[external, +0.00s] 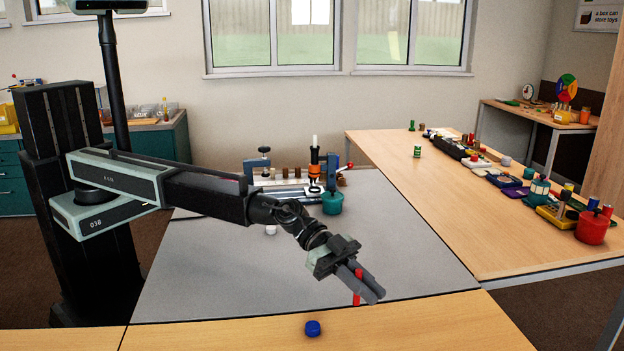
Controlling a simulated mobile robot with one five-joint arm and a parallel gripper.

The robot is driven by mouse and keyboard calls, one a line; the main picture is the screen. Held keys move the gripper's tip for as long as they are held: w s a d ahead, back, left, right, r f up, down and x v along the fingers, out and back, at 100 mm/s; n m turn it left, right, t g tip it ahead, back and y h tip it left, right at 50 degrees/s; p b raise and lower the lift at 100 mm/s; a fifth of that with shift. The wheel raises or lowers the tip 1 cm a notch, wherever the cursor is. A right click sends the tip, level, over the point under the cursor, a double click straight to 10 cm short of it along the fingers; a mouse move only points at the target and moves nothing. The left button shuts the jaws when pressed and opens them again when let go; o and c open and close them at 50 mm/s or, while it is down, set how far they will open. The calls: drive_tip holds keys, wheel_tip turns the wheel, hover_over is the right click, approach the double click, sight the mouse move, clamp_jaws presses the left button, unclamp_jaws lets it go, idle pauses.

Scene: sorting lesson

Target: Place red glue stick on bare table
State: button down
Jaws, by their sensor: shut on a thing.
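My gripper (371,293) is over the front right part of the grey table area. It is shut on a thin red stick (357,287), which shows as an upright red strip beside the fingers. The fingers hide part of the stick. I cannot tell whether its lower end touches the table. Bare grey table (290,272) lies around and to the left of my gripper. Bare wood table (440,320) lies in front, towards the bottom of the picture.
A blue cap-like piece (313,328) lies on the front wood strip. A teal pot (332,202) and other tools stand at the back of the grey area. The right wood table holds a green can (417,151), a red pot (593,227) and several other items along its far side.

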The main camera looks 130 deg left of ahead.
drive_tip(key=shift+w, duration=0.6)
drive_tip(key=f+b, duration=0.4)
drive_tip(key=shift+s, duration=0.2)
drive_tip(key=shift+r, duration=0.2)
drive_tip(key=c, duration=1.5)
unclamp_jaws()
drive_tip(key=shift+f, duration=0.1)
drive_tip(key=shift+o, duration=0.2)
